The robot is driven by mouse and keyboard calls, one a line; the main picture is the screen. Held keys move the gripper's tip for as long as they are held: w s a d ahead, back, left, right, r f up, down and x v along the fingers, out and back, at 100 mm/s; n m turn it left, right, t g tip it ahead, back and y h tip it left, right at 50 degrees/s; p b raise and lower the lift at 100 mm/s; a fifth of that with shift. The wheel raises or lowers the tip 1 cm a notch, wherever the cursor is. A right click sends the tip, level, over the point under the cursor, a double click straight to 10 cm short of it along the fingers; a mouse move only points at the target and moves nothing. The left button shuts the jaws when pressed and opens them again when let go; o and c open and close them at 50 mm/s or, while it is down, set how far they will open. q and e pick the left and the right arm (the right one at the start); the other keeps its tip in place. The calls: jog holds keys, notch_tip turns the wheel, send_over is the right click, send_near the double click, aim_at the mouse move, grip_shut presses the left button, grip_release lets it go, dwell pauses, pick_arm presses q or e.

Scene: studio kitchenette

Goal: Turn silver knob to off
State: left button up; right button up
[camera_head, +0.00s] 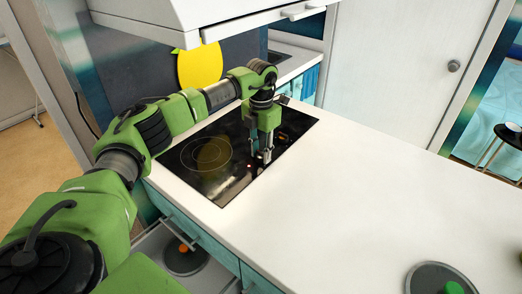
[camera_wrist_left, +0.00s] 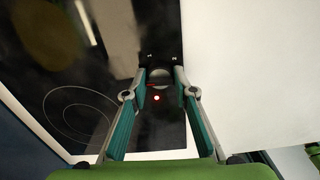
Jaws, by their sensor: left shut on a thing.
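The silver knob (camera_wrist_left: 160,76) is at the edge of the black glass cooktop (camera_head: 205,165). In the left wrist view it sits between the fingertips of my left gripper (camera_wrist_left: 160,88). The two fingers are shut on its sides. In the head view my left gripper (camera_head: 263,157) points down at the cooktop's right front part, and its fingers mostly hide the knob. A small red light (camera_wrist_left: 157,98) glows on the glass close to the knob. The knob's pointer direction cannot be made out. My right gripper is not in view.
A white counter (camera_head: 360,180) stretches clear to the right. A round lid with a green handle (camera_head: 440,279) lies at its lower right. Below the cooktop an open drawer (camera_head: 155,243) holds a lid with an orange handle (camera_head: 184,248). A white range hood (camera_head: 200,15) hangs above.

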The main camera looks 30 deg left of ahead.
aim_at(261, 152)
pick_arm(q)
jog(key=shift+n, duration=0.6)
jog(key=o, duration=1.1)
notch_tip(261, 152, up, 8)
jog(key=shift+f, duration=0.25)
jog(key=shift+f, duration=0.1)
